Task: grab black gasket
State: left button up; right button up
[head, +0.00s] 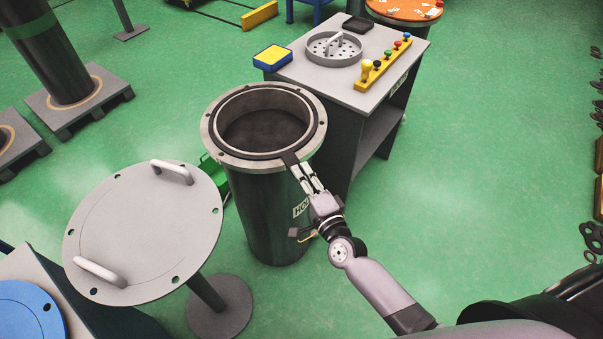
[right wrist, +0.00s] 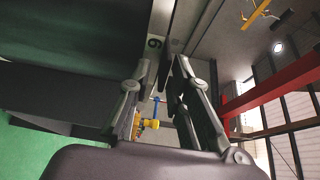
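The black gasket (head: 316,138) is a thin dark ring lying on the pale flange on top of the dark cylinder (head: 262,215). Its short tab (head: 290,158) sticks out over the near right edge of the flange. My right gripper (head: 297,170) is at this tab, its two fingers apart and pointing at it. In the right wrist view, a thin dark strip (right wrist: 167,45), seemingly the tab edge-on, lies between the open fingertips (right wrist: 163,65); a gap shows and no firm contact is clear. My left gripper is not in view.
A grey round lid with two handles (head: 140,235) rests on a stand left of the cylinder. Green floor is free at right.

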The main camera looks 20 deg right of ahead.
jog(key=c, duration=0.4)
jog(key=shift+s+f, duration=0.15)
jog(key=shift+f, duration=0.1)
grip_shut()
dwell(0.4)
notch_tip(320, 180, up, 3)
jog(key=shift+f+p, duration=0.1)
jog(key=shift+p, duration=1.1)
